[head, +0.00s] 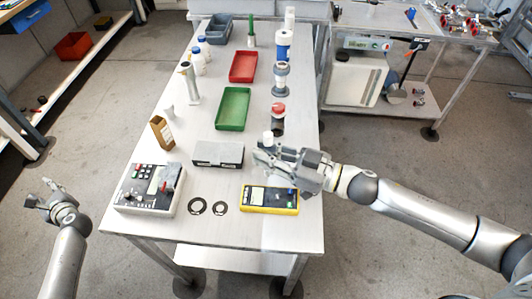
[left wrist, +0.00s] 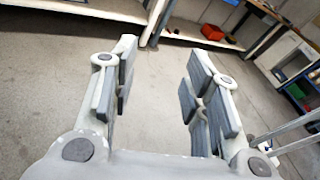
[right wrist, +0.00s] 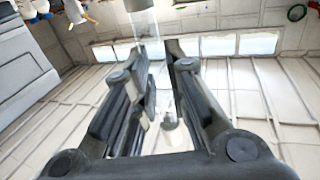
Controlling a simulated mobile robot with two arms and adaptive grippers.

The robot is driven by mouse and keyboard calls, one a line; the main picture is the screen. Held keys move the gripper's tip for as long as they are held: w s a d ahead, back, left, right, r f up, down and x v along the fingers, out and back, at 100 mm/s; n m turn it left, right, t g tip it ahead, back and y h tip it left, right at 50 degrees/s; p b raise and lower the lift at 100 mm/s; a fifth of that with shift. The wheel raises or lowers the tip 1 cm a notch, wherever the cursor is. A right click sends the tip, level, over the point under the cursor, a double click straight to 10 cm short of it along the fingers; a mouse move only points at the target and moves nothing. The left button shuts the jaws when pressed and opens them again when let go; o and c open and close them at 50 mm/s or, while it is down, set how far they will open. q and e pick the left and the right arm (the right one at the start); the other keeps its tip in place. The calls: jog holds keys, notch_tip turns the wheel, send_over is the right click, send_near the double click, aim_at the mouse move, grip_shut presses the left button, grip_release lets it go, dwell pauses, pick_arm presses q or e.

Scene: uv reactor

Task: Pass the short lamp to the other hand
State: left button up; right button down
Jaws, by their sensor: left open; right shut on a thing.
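My right gripper (head: 268,157) is over the front right part of the table, shut on the short lamp (head: 268,137), whose pale end stands up above the fingers. In the right wrist view the lamp (right wrist: 138,22) shows a clear glass tube with a grey end at the top edge; the fingers (right wrist: 162,60) hide part of it. My left gripper (head: 48,193) is open and empty, left of the table over the floor. The left wrist view shows bare floor between its spread fingers (left wrist: 158,75). The two grippers are far apart.
On the table (head: 235,225) are a yellow meter (head: 270,199), a control box (head: 150,190), a grey box (head: 218,154), two black rings (head: 197,206), a green tray (head: 233,108), a red tray (head: 243,66) and several bottles. Free floor lies between my left gripper and the table.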

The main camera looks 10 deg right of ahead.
jog(key=shift+d, duration=0.1)
pick_arm(q)
jog(key=s+d+f+n+g+h, duration=0.25)
jog(key=s+d+f, duration=0.3)
jog(key=f, duration=0.45)
jog(key=s+d+f+n+g+h, duration=0.15)
jog(key=s+d+f+n, duration=0.25)
jog(key=s+f, duration=0.4)
jog(key=s+d+f+n+g+h, duration=0.1)
jog(key=s+d+f+n+h, duration=0.3)
jog(key=f, duration=0.7)
jog(key=s+d+f+n+g+h, duration=0.1)
jog(key=s+d+f+n, duration=0.2)
jog(key=s+d, duration=0.4)
jog(key=s+d+f+n+g+h, duration=0.1)
jog(key=s+d+f+n, duration=0.3)
jog(key=s+d, duration=0.4)
jog(key=s+d+f+n+g+h, duration=0.1)
jog(key=s+d+f+n+h, duration=0.1)
jog(key=s+d, duration=0.6)
jog(key=s+f+n, duration=0.1)
jog(key=s+f, duration=0.1)
jog(key=s, duration=0.2)
jog(key=shift+s+d+f+g, duration=0.2)
jog(key=shift+d+f+g, duration=0.05)
jog(key=shift+g, duration=0.15)
